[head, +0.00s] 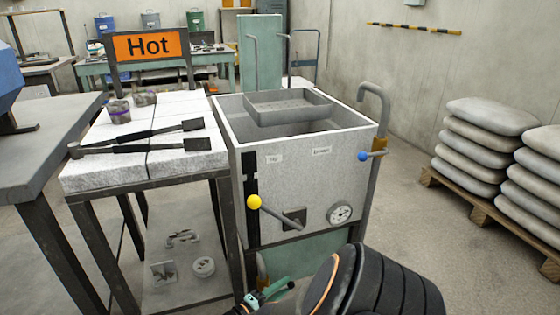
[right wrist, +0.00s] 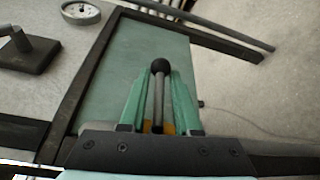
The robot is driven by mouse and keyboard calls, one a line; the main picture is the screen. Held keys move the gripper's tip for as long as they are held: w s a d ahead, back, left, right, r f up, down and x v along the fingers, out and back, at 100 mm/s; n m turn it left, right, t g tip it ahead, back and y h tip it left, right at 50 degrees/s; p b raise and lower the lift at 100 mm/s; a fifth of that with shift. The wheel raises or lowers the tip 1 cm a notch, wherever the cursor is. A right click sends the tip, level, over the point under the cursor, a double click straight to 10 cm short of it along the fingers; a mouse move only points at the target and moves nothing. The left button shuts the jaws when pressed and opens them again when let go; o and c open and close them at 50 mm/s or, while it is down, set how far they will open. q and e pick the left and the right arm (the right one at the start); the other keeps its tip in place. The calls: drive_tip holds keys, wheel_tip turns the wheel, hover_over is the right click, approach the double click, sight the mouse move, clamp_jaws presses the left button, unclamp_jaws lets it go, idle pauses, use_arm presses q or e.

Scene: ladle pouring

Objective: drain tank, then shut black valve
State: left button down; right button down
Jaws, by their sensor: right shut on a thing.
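The tank (head: 290,175) is a grey box with a tray-like basket (head: 288,105) set in its open top. Its liquid level cannot be seen. A yellow-knobbed lever (head: 254,202) and a gauge (head: 341,212) are on its front; a blue-knobbed lever (head: 363,156) is on the right pipe. The black valve's ball-ended handle (right wrist: 160,68) lies between the green fingers of my right gripper (right wrist: 157,95), which is shut on it. In the head view my right gripper (head: 268,293) is low at the tank's front, where my arm partly hides the area. My left gripper is out of view.
A white-topped table (head: 165,163) stands left of the tank with two long-handled tools and small cups on it. A "Hot" sign (head: 148,45) stands behind it. Stacked sacks (head: 485,130) lie on a pallet at right. The floor between tank and pallet is clear.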

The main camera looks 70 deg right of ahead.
drive_tip(key=shift+r, duration=0.1)
drive_tip(key=c, duration=0.6)
unclamp_jaws()
drive_tip(key=v, duration=1.2)
drive_tip(key=shift+w+a+b, duration=0.1)
drive_tip(key=shift+a+b, duration=0.1)
drive_tip(key=shift+b, duration=0.2)
